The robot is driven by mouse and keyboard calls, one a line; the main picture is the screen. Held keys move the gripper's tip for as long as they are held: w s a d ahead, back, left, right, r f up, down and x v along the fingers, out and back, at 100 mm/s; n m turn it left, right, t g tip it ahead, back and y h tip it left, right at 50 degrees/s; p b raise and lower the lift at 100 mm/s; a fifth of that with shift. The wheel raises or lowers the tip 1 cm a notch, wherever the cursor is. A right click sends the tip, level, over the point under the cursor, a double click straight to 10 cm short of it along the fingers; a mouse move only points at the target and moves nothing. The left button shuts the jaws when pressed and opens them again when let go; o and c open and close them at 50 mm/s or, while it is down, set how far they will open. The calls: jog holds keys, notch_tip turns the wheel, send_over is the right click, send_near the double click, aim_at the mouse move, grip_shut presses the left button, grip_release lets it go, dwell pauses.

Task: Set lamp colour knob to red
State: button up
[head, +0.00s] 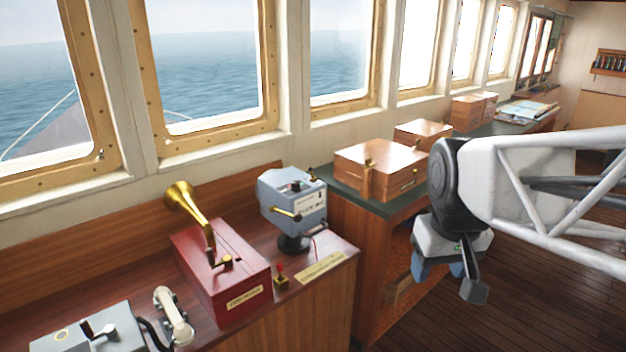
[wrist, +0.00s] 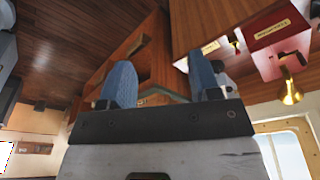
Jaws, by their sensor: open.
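The signal lamp (head: 305,210) is a grey box on a dark round foot, on the wooden console left of centre in the head view. A pale grey part, perhaps the lamp, shows behind the right finger.
A red box with a brass horn (head: 225,270) stands left of the lamp. A small red-tipped lever (head: 280,275) and a brass plate (head: 321,268) are in front. Wooden boxes (head: 380,165) stand on the green-topped counter behind. A white handset (head: 174,318) lies lower left.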

jog(key=w+a+r+n, duration=0.1)
jog(key=w+a+r, duration=0.1)
jog(key=w, duration=0.4)
jog(key=w+a+r+n, duration=0.2)
jog(key=w+a, duration=0.1)
jog(key=w, duration=0.4)
jog(key=n+g, duration=0.2)
jog(key=n, duration=0.6)
send_over(295, 182)
jog(key=f, duration=0.5)
jog(key=shift+s+d, duration=0.25)
jog(key=shift+d, duration=0.05)
jog(key=shift+w+a+f, duration=0.1)
jog(key=shift+w+a, duration=0.15)
jog(key=shift+a, duration=0.1)
jog(key=shift+f, duration=0.1)
jog(key=shift+f, duration=3.8)
